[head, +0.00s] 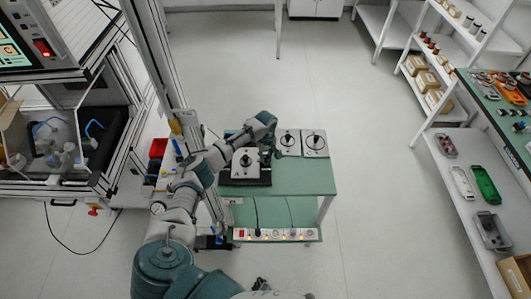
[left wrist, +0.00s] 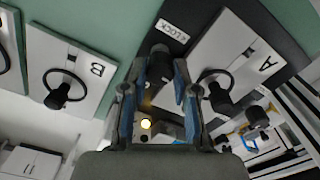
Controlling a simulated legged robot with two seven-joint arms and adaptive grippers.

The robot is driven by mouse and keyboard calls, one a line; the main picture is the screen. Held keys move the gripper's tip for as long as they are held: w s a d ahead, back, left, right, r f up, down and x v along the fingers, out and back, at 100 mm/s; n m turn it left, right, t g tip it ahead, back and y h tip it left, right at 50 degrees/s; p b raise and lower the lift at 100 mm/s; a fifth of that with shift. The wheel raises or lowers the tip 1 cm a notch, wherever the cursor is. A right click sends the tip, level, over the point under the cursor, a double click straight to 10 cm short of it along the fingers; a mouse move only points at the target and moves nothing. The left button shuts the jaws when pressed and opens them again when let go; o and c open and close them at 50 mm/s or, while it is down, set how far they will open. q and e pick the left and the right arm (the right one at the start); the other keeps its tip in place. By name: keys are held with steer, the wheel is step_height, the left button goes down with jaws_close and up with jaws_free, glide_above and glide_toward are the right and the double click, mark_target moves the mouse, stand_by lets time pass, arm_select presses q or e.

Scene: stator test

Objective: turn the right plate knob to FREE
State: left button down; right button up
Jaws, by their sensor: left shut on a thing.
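A white plate marked A (left wrist: 228,50) lies on a black base plate (left wrist: 290,35); in the head view the base's dark front edge (head: 245,182) shows on the green table. A white LOCK label (left wrist: 172,31) sits on the base beside a dark upright knob (left wrist: 159,62). My left gripper (left wrist: 158,95) has its fingers on both sides of this knob and is shut on it. In the head view my left gripper (head: 268,150) is at the right side of plate A. The knob is hidden there, and its pointing direction cannot be told. My right gripper is not in view.
White plate B (left wrist: 72,75), with a black knob and ring, lies close to my gripper; another white plate (head: 314,143) is to its right in the head view. A power strip (head: 275,234) is below the green table (head: 305,180). Shelves stand far right.

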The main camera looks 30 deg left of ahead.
arm_select(q)
steer(key=shift+d+r+m+p, duration=0.1)
steer(key=shift+r+m+p, duration=0.15)
steer(key=shift+m+p, duration=1.75)
steer(key=shift+f+p, duration=0.1)
steer(key=shift+p, duration=0.8)
steer(key=m+p, duration=0.1)
steer(key=m, duration=0.4)
steer(key=shift+f+m, duration=0.15)
steer(key=shift+m, duration=0.25)
steer(key=m, duration=0.3)
steer(key=shift+m, duration=1.9)
steer(key=c, duration=0.9)
jaws_free()
